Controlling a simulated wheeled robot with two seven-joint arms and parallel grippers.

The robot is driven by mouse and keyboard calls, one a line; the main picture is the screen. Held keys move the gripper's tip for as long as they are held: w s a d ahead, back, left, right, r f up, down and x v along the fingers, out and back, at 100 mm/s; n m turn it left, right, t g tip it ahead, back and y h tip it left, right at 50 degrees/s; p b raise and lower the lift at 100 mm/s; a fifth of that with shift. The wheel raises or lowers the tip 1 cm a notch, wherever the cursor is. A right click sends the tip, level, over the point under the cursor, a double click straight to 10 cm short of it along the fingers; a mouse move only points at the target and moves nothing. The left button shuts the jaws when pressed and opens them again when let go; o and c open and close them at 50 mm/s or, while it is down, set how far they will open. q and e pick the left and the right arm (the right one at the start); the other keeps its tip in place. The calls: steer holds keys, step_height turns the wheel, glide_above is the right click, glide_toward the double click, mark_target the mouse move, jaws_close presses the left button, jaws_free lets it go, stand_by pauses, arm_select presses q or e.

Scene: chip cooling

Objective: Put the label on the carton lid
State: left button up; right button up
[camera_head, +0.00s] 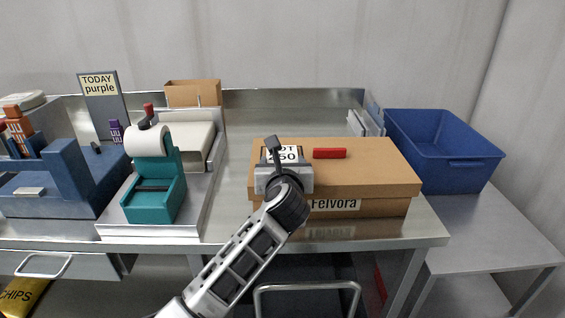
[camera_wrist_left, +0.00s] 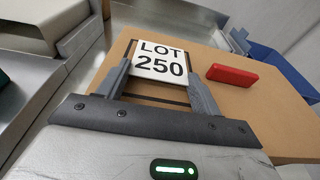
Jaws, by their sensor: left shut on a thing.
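A closed brown carton marked "Felvora" (camera_head: 370,182) stands on the metal table, and its lid also fills much of the left wrist view (camera_wrist_left: 262,108). My left gripper (camera_head: 283,160) is over the left part of the lid. It is shut on a white label reading "LOT 250" (camera_wrist_left: 161,62), which lies between its fingers. The label (camera_head: 290,152) is over a dark outlined rectangle on the lid; whether it touches the lid I cannot tell. A red block (camera_head: 329,153) lies on the lid right of the label. My right gripper is not in view.
A teal label dispenser (camera_head: 155,190) with a white roll stands on a metal tray at left. Left of it is a blue fixture (camera_head: 65,180) and a sign reading "TODAY purple" (camera_head: 101,95). A blue bin (camera_head: 440,145) stands at right.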

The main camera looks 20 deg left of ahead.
arm_select(q)
steer(key=shift+s+f, duration=0.1)
steer(key=shift+f, duration=0.35)
steer(key=o, duration=0.9)
steer(key=shift+f, duration=0.25)
steer(key=shift+r, duration=0.4)
steer(key=v, duration=0.8)
steer(key=r+v, duration=0.1)
steer(key=v, duration=0.3)
